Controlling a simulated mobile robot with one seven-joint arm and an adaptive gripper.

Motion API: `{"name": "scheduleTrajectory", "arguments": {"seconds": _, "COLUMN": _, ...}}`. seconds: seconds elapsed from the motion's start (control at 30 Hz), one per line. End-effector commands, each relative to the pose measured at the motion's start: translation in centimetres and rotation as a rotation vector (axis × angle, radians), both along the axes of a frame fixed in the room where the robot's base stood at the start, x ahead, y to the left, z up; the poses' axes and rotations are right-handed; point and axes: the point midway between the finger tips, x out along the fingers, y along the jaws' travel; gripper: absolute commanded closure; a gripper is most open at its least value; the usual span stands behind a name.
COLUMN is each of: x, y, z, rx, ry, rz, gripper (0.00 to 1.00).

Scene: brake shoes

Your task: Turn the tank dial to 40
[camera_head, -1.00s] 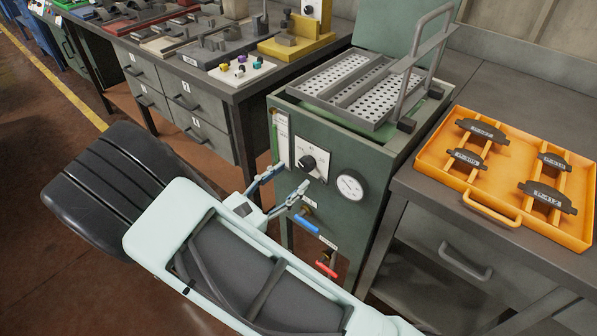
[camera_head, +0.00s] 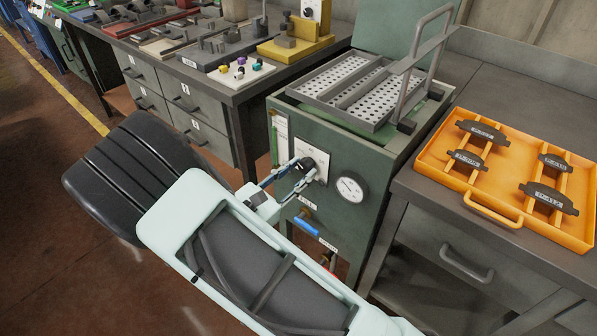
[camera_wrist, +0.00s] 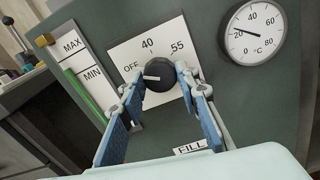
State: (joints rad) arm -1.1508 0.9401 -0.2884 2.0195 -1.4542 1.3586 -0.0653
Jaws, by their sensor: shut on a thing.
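The tank dial (camera_wrist: 159,74) is a round black knob with a white pointer, on a white plate (camera_wrist: 119,54) marked OFF, 40 and 55. Its pointer points left, towards OFF. The dial (camera_head: 305,165) also shows on the green tank's front in the head view, partly covered by my gripper. My gripper (camera_wrist: 160,84) is shut on the dial, with one blue-padded finger at each side of the knob. In the head view my gripper (camera_head: 300,177) reaches the dial from the lower left.
A round gauge (camera_wrist: 252,30) sits right of the dial; its needle is near 20. A MAX/MIN level strip (camera_wrist: 80,80) is left. A blue-handled valve (camera_head: 307,226) is below. The tank carries a perforated basket (camera_head: 345,82). An orange tray (camera_head: 492,217) holds several brake shoes.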

Motion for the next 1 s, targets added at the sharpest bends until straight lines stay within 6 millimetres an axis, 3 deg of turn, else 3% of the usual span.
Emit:
{"name": "scheduleTrajectory", "arguments": {"seconds": 0.47, "x": -0.02, "y": 0.01, "z": -0.11, "rx": 0.089, "ry": -0.070, "rz": 0.000, "gripper": 0.94}}
{"name": "scheduleTrajectory", "arguments": {"seconds": 1.0, "x": 0.00, "y": 0.05, "z": -0.31, "rx": 0.470, "ry": -0.365, "rz": -0.001, "gripper": 0.94}}
